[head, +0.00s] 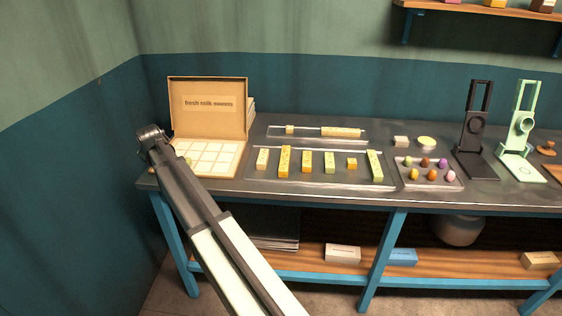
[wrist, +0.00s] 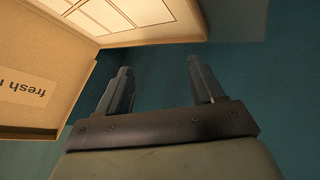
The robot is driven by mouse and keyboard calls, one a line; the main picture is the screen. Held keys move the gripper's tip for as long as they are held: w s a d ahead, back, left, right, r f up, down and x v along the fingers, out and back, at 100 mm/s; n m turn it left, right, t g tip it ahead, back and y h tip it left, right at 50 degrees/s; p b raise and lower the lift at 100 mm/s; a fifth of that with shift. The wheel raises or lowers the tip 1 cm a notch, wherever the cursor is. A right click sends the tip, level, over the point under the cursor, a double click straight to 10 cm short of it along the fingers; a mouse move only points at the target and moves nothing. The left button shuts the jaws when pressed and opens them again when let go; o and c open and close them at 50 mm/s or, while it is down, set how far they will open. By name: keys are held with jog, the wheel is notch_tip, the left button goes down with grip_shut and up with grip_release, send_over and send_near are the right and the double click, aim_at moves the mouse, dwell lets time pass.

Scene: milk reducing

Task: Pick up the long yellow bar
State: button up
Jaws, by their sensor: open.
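Several bars stand in a row in the front clear tray (head: 328,182). The two longest are an orange-yellow bar (head: 285,161), second from the left, and a paler yellow bar (head: 375,165) at the right end. I cannot tell for sure which the task means. Both look free of contact with me. My gripper (wrist: 159,66) is open and empty in the wrist view, its two fingers apart beside the open box. In the head view my arm's end is at the box's left side, well left of the bars, and the fingers cannot be made out. No bars show in the wrist view.
The open cardboard box (head: 207,106) has a divided white tray inside. A back tray (head: 310,140) holds a small block and a long pale bar. A tray of colored sweets (head: 430,184), a black press (head: 476,130) and a green press (head: 522,130) stand to the right.

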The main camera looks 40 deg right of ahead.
jog(key=s+d+m, duration=0.1)
jog(key=d, duration=0.2)
jog(key=s+d+r+m, duration=0.1)
jog(key=s+d, duration=0.1)
jog(key=d, duration=0.1)
jog(key=s+d+r+g, duration=0.1)
jog(key=d, duration=0.2)
jog(key=shift+s+d+r+m+h, duration=0.15)
jog(key=shift+s+d+m+h, duration=0.15)
jog(key=shift+m+h, duration=0.1)
jog(key=s+d+r+m+g, duration=0.2)
jog(key=s+d+m, duration=0.2)
jog(key=s+d, duration=0.55)
jog(key=m+g+h, duration=0.1)
jog(key=m+g, duration=0.2)
jog(key=m, duration=0.5)
send_near(285, 158)
jog(key=x, duration=0.4)
jog(key=shift+s+a, duration=0.1)
jog(key=shift+a, duration=0.05)
jog(key=shift+w+x, duration=0.2)
jog(key=shift+x, duration=2.55)
jog(key=shift+r, duration=0.1)
jog(key=shift+c, duration=0.4)
grip_shut()
